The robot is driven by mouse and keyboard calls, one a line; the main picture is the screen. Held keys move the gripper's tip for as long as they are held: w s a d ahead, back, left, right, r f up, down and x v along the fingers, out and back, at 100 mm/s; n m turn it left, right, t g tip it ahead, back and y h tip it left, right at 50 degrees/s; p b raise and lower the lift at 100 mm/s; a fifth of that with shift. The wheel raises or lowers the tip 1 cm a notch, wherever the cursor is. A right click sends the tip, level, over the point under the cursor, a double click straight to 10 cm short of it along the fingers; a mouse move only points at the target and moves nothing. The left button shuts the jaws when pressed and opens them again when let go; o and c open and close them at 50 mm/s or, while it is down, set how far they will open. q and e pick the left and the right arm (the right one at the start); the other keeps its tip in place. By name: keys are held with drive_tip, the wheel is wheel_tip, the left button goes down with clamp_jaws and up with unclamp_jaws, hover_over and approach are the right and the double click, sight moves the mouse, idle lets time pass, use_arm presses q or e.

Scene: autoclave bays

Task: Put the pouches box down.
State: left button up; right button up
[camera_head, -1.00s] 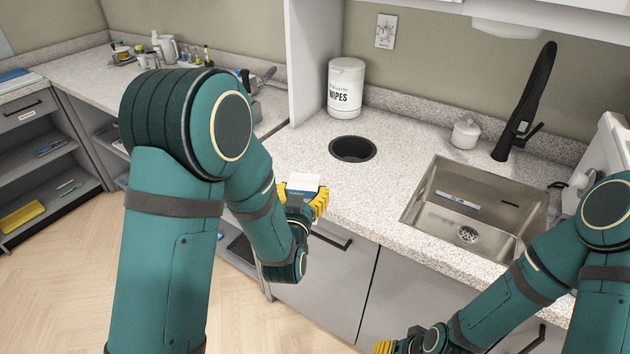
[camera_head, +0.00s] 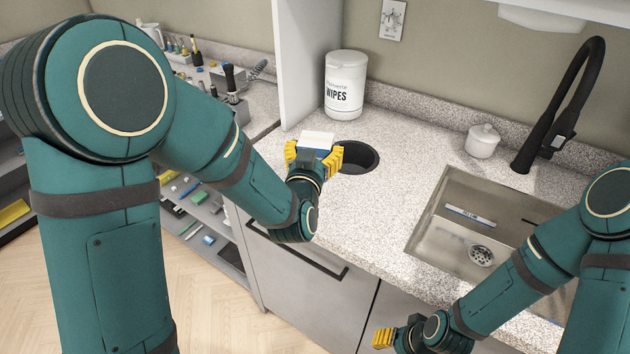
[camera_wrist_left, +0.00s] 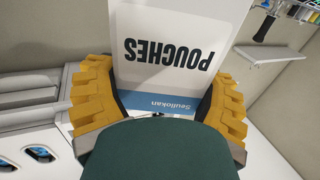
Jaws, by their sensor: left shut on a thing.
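The pouches box (camera_wrist_left: 170,55) is white and blue, with its "POUCHES" label upside down in the left wrist view. My left gripper (camera_wrist_left: 158,95) is shut on it, with yellow fingers on both sides. In the head view the box (camera_head: 318,139) shows as a small white top between the fingers of my left gripper (camera_head: 314,155). The gripper is over the left part of the speckled counter (camera_head: 365,215), in front of the round hole. I cannot tell whether the box touches the counter. My right gripper (camera_head: 383,338) is low at the bottom, in front of the counter; its finger opening is unclear.
A steel sink (camera_head: 440,235), a black faucet (camera_head: 560,110) and a small white lidded jar (camera_head: 482,141) are to the right. Counter between hole and sink is clear.

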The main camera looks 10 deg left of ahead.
use_arm(q)
drive_tip(key=f, duration=0.3)
drive_tip(key=shift+s+f, duration=0.2)
drive_tip(key=shift+w+f+b, duration=0.1)
drive_tip(key=shift+f+b, duration=0.65)
drive_tip(key=shift+f, duration=1.6)
drive_tip(key=o, duration=1.2)
drive_tip(key=shift+f, duration=0.1)
